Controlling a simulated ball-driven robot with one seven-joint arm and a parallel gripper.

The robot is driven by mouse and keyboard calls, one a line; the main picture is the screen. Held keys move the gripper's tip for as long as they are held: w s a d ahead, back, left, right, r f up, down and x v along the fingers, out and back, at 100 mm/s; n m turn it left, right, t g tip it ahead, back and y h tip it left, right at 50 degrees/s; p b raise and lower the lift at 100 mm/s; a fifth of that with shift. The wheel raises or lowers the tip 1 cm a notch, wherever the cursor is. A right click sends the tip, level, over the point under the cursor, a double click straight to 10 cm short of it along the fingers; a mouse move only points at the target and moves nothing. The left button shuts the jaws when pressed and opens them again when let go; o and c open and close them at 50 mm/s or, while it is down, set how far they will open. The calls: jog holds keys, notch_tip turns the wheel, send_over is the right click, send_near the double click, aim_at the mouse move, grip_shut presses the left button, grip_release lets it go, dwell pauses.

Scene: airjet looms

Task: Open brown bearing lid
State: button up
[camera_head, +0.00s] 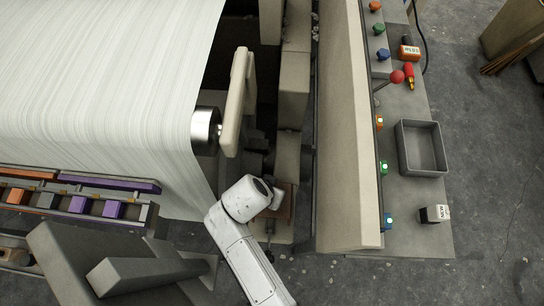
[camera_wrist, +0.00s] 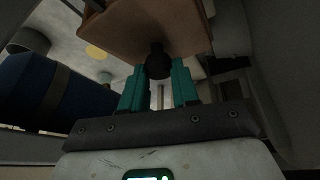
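The brown bearing lid (camera_wrist: 185,25) fills the top middle of the wrist view, its flat underside or face towards my gripper. A black round knob (camera_wrist: 158,62) stands out from it. My gripper (camera_wrist: 159,80) has two teal fingers, apart, one on each side of the knob. The knob lies at the fingertips; I cannot tell whether they press on it. In the head view a little of the brown lid (camera_head: 287,203) shows beside my white wrist, which hides most of my gripper.
The loom's long beige beam (camera_head: 345,130) stands just right of my arm. The white warp roll (camera_head: 110,80) is on the left. A grey tray (camera_head: 420,150) sits on the side table at the right. A dark blue cylinder (camera_wrist: 60,90) is close left in the wrist view.

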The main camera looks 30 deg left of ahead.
grip_shut()
jog(key=shift+w+a+r+g+p, duration=0.15)
jog(key=shift+w+r+g+p, duration=0.15)
jog(key=shift+r+g+p, duration=0.15)
jog(key=shift+w+a+f+g+h, duration=0.1)
jog(key=shift+f+g+h, duration=0.05)
jog(key=shift+g+h, duration=0.15)
jog(key=o, duration=0.6)
grip_release()
jog(key=shift+c, duration=0.2)
jog(key=v, duration=1)
jog(key=shift+r, duration=0.35)
